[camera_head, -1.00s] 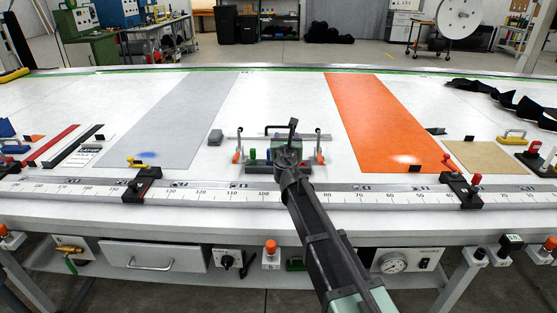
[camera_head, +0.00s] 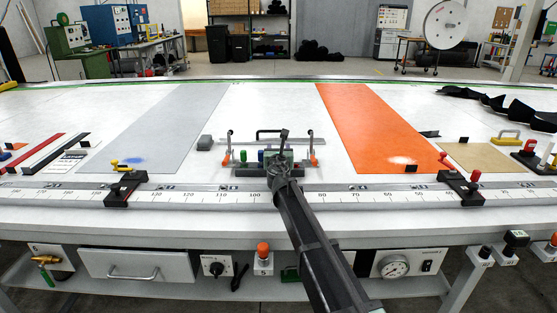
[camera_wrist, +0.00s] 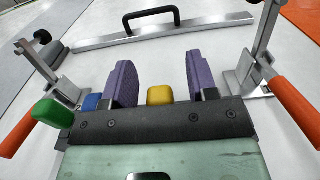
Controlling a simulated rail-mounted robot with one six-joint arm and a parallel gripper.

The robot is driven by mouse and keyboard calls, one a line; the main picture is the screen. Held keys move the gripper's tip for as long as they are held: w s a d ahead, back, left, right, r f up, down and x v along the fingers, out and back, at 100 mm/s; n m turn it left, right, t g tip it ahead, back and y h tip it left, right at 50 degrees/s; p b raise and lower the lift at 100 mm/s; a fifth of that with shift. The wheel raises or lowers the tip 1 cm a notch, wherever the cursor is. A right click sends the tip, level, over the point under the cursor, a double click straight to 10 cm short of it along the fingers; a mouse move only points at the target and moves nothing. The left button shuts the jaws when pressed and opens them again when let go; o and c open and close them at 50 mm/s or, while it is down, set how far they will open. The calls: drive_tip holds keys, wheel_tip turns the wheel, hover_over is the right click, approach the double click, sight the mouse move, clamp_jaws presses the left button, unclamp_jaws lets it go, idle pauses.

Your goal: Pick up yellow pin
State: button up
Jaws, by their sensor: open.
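The yellow pin (camera_wrist: 160,95) shows in the wrist view as a rounded yellow top between the two purple fingers of my open gripper (camera_wrist: 162,78). There are visible gaps on both sides of it, and its lower part is hidden by the dark bar in front. In the head view my gripper (camera_head: 281,160) is over the right part of the black pin fixture (camera_head: 240,171), and the yellow pin is hidden there. A green pin (camera_wrist: 53,113) and a blue pin (camera_wrist: 91,102) are left of the left finger; the green pin (camera_head: 243,156) also shows in the head view.
Orange-handled clamps flank the fixture, left (camera_wrist: 18,135) and right (camera_wrist: 297,107). A metal bar with a black handle (camera_wrist: 152,18) lies behind it. A grey block (camera_head: 205,142) is to the left. A ruler rail (camera_head: 210,195) runs along the front.

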clamp_jaws()
idle(0.3)
drive_tip(key=shift+r, duration=0.15)
